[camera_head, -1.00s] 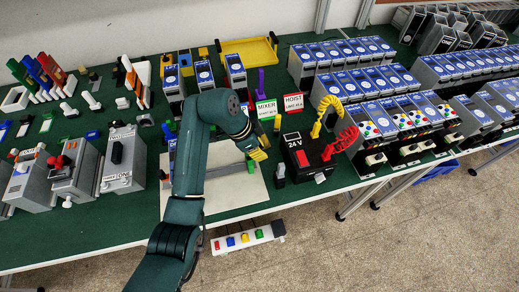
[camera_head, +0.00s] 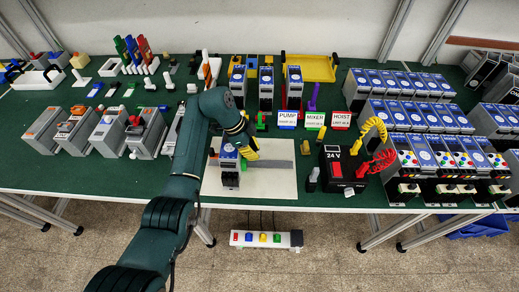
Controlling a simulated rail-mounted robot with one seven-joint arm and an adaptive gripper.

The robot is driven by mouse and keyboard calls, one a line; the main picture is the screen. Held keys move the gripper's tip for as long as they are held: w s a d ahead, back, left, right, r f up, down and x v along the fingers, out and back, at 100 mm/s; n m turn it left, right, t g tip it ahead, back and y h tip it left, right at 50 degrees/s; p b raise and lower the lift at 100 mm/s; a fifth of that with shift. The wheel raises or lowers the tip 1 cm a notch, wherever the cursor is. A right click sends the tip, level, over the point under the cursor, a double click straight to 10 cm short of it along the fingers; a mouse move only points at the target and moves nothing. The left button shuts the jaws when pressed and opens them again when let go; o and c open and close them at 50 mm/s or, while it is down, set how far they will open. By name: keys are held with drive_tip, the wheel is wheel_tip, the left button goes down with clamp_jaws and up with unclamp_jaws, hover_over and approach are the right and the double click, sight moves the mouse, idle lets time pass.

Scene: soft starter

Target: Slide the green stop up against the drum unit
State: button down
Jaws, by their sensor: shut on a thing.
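A small blue-topped unit (camera_head: 229,166), probably the drum unit, stands upright on the left part of a grey rail (camera_head: 277,164). The rail lies on a white board (camera_head: 268,186). My gripper (camera_head: 249,155), with yellow fingers, is low over the rail just to the right of this unit. It is shut on a small part, taken to be the green stop, which the fingers mostly hide. I cannot tell whether the stop touches the unit.
Pump, mixer and hoist signs (camera_head: 314,121) stand behind the board. A black 24 V box (camera_head: 343,167) with coiled leads is to the right. Grey boxes (camera_head: 147,132) are to the left. The right part of the rail is clear.

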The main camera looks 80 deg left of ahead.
drive_tip(key=c, duration=1)
unclamp_jaws()
drive_tip(key=shift+f, duration=0.15)
drive_tip(key=shift+o, duration=0.2)
drive_tip(key=shift+w, duration=0.1)
drive_tip(key=v, duration=1.2)
drive_tip(key=shift+w, duration=0.2)
